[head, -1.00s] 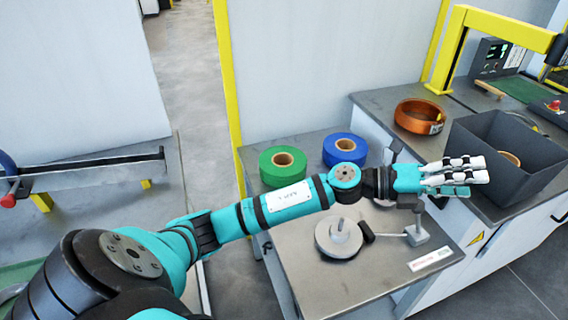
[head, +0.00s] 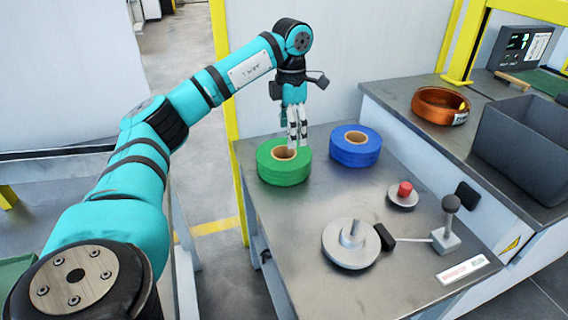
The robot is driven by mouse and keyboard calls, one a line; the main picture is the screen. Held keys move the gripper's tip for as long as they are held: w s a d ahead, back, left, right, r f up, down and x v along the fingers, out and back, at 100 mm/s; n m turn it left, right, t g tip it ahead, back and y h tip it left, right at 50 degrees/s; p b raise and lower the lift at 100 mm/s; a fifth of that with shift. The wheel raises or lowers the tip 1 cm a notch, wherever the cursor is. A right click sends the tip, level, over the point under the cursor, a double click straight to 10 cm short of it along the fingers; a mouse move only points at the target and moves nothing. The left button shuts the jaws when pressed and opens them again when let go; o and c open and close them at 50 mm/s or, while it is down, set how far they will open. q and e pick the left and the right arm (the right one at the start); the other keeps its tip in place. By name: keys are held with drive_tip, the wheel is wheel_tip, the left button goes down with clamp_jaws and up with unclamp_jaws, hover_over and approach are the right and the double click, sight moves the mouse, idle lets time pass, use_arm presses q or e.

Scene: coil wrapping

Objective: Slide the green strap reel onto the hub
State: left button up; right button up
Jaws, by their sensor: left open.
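The green strap reel (head: 284,172) lies flat on the left back part of the steel table, its cardboard core facing up. My left gripper (head: 297,148) points down over the reel, with its fingertips at the right side of the core opening. It is open; whether the fingertips touch or enter the core I cannot tell. The hub (head: 351,243) is a grey disc with an upright spindle, standing empty at the front middle of the table. My right gripper is out of view.
A blue reel (head: 355,146) lies right of the green one. A red button (head: 404,190) and a lever with a dark knob (head: 449,215) stand on the table's right side. A copper coil (head: 440,105) and a grey bin (head: 529,142) sit on the bench. Table surface between reels and hub is clear.

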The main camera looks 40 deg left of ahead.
sight(290, 162)
use_arm(q)
wheel_tip(290, 162, down, 8)
drive_tip(key=shift+r+b, duration=0.25)
drive_tip(key=shift+b, duration=0.2)
wheel_tip(290, 162, down, 5)
drive_tip(key=shift+b, duration=0.3)
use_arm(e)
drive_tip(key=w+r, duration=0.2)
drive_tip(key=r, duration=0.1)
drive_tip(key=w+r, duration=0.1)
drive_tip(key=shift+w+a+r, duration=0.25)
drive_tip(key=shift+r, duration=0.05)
use_arm(q)
drive_tip(key=shift+c, duration=0.3)
clamp_jaws()
drive_tip(key=shift+r, duration=0.15)
